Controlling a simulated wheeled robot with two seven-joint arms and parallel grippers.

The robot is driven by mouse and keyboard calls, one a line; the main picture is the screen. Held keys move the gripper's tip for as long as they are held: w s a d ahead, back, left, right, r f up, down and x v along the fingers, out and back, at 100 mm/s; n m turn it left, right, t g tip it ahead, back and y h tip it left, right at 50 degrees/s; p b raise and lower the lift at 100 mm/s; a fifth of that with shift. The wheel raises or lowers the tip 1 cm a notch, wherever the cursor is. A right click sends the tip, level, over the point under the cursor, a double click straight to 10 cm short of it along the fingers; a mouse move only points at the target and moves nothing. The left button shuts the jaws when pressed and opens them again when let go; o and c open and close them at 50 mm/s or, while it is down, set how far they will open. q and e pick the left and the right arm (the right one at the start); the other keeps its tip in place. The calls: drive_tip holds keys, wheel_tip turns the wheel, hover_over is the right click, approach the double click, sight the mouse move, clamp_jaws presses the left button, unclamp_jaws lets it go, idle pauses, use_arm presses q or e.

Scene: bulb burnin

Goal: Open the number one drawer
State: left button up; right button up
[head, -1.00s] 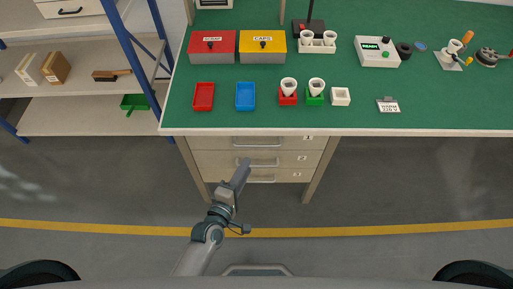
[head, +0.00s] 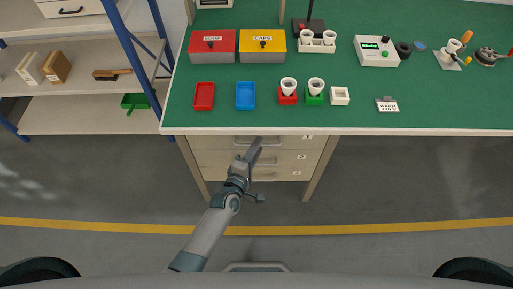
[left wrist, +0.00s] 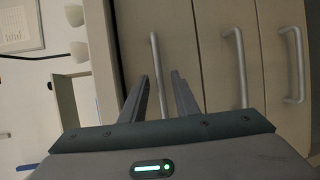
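The number one drawer (head: 285,143) is the top one of three under the bench, marked by a "1" label, and looks closed. My left gripper (head: 257,143) is in front of its handle in the head view. In the left wrist view, turned sideways, the number one drawer's bar handle (left wrist: 155,50) shows between the two fingers of my left gripper (left wrist: 160,75). The fingers are apart and hold nothing. I cannot tell whether the fingertips reach around the handle or stop short of it. My right gripper is not in view.
The second drawer's handle (left wrist: 236,65) and the third drawer's handle (left wrist: 295,65) are beside it. The bench top (head: 440,110) overhangs the drawers and carries bins, cups and devices. A blue-framed shelf (head: 80,115) stands at the left. The floor in front is clear.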

use_arm(q)
drive_tip(key=shift+c, duration=0.7)
clamp_jaws()
drive_tip(key=shift+s, duration=0.15)
